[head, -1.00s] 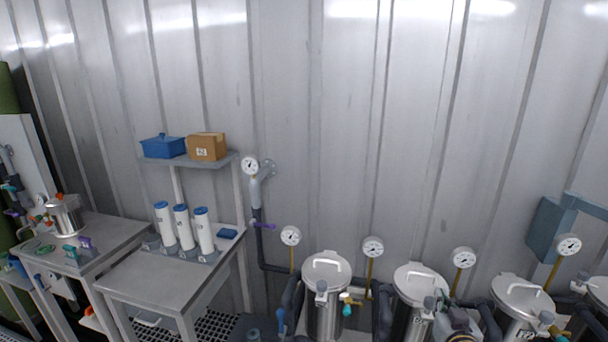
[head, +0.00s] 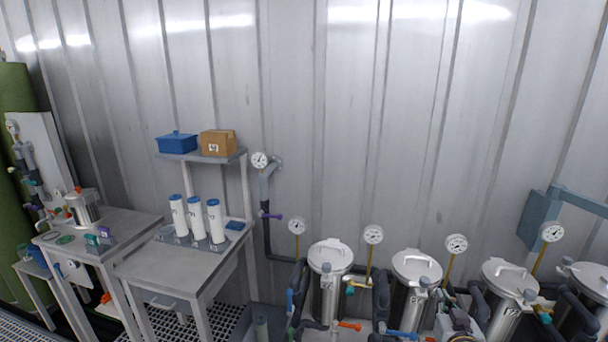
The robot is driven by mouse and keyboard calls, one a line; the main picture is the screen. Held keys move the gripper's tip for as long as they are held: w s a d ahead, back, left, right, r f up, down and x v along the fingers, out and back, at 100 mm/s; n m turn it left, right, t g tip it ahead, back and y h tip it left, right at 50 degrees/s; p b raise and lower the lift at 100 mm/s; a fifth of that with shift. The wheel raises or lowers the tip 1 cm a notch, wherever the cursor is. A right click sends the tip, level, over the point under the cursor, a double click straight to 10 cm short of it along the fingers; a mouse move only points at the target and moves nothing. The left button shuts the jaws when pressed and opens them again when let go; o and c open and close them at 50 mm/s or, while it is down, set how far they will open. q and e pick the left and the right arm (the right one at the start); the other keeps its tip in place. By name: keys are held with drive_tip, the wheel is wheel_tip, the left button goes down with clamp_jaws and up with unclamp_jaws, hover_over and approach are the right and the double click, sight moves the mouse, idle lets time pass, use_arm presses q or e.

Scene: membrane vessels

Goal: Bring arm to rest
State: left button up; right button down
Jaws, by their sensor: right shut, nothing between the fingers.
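My right gripper (head: 458,322) shows at the bottom edge, small and partly cut off, in front of the steel vessels. It is shut and holds nothing. It is in front of the gap between the second vessel (head: 416,266) and the third vessel (head: 509,273); I cannot tell whether it touches anything. My left gripper is not in view.
A row of lidded vessels with gauges, pipes and coloured valve handles, including an orange one (head: 349,325), fills the lower right. A steel bench (head: 165,268) with three white cartridges (head: 196,218) stands left. A blue bin (head: 177,143) and a cardboard box (head: 217,143) sit on its shelf.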

wheel_tip(320, 180, down, 22)
drive_tip(key=a+n+g+y, duration=0.1)
drive_tip(key=n+g+y, duration=0.1)
drive_tip(key=n, duration=0.1)
drive_tip(key=s+a+f+g, duration=0.1)
drive_tip(key=s+f, duration=0.2)
drive_tip(key=f, duration=0.4)
drive_tip(key=s+a+f+n+g, duration=0.1)
drive_tip(key=s+f+g, duration=0.1)
drive_tip(key=s+f, duration=0.35)
drive_tip(key=s+a+f+g, duration=0.1)
drive_tip(key=f, duration=0.8)
drive_tip(key=s+a+f+g+y, duration=0.1)
drive_tip(key=s+f+g, duration=0.1)
drive_tip(key=s+f, duration=0.7)
drive_tip(key=s+a+f+g, duration=0.2)
drive_tip(key=s+f, duration=0.6)
drive_tip(key=s, duration=0.1)
drive_tip(key=s+a+f+g, duration=0.1)
drive_tip(key=s+f, duration=0.3)
drive_tip(key=s, duration=0.6)
drive_tip(key=s+a+f+n+g, duration=0.1)
drive_tip(key=s+f+g, duration=0.2)
drive_tip(key=s, duration=0.7)
drive_tip(key=shift+s+a+f+y, duration=0.15)
drive_tip(key=shift+s+f+y, duration=0.15)
drive_tip(key=shift+f, duration=0.35)
